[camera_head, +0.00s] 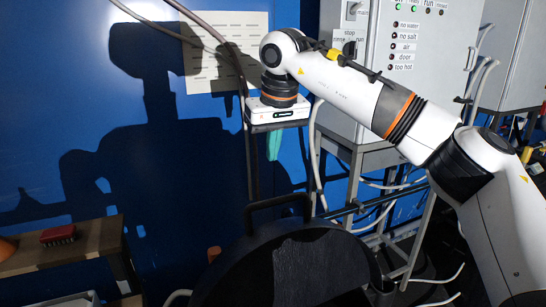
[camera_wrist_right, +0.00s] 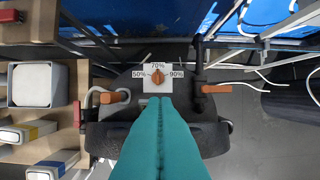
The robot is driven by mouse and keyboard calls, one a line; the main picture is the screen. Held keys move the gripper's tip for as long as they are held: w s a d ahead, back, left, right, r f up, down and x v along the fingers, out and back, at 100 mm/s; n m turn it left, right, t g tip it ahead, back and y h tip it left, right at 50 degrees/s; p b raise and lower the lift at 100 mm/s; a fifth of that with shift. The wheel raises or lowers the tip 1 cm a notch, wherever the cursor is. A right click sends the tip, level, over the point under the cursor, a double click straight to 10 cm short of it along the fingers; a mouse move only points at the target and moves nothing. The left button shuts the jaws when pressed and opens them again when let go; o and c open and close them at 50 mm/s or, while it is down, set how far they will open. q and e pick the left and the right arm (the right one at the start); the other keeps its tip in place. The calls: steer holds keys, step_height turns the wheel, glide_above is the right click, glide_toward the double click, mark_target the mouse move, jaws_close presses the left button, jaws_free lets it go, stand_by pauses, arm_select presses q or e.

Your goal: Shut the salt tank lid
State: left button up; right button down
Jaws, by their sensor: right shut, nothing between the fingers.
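The salt tank's black round lid (camera_head: 235,262) fills the bottom middle of the head view, cut off by the lower edge. A black bar handle (camera_head: 278,201) stands at its far edge. I cannot tell how far open the lid is. My right gripper (camera_head: 274,157) points down above and beyond the handle, apart from it. Its teal fingers (camera_wrist_right: 160,100) are together and empty. In the wrist view the black tank (camera_wrist_right: 108,140) lies below them, with an orange dial (camera_wrist_right: 158,77) on a white 50–70–90% label. My left gripper is not in view.
A grey control cabinet (camera_head: 415,50) on a metal stand is at the back right, with hoses around it. A bench (camera_head: 95,238) with a red brush (camera_head: 58,235) stands at left. The blue wall (camera_head: 215,120) closes off the back, with my shadow on it.

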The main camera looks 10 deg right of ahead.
steer(key=s+p+x, duration=0.1)
steer(key=p+x, duration=0.1)
steer(key=x, duration=0.7)
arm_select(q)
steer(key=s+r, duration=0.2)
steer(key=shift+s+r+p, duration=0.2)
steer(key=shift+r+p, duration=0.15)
arm_select(e)
steer(key=s, duration=0.2)
steer(key=s+r, duration=0.1)
steer(key=shift+s+d, duration=0.3)
steer(key=shift+d, duration=0.05)
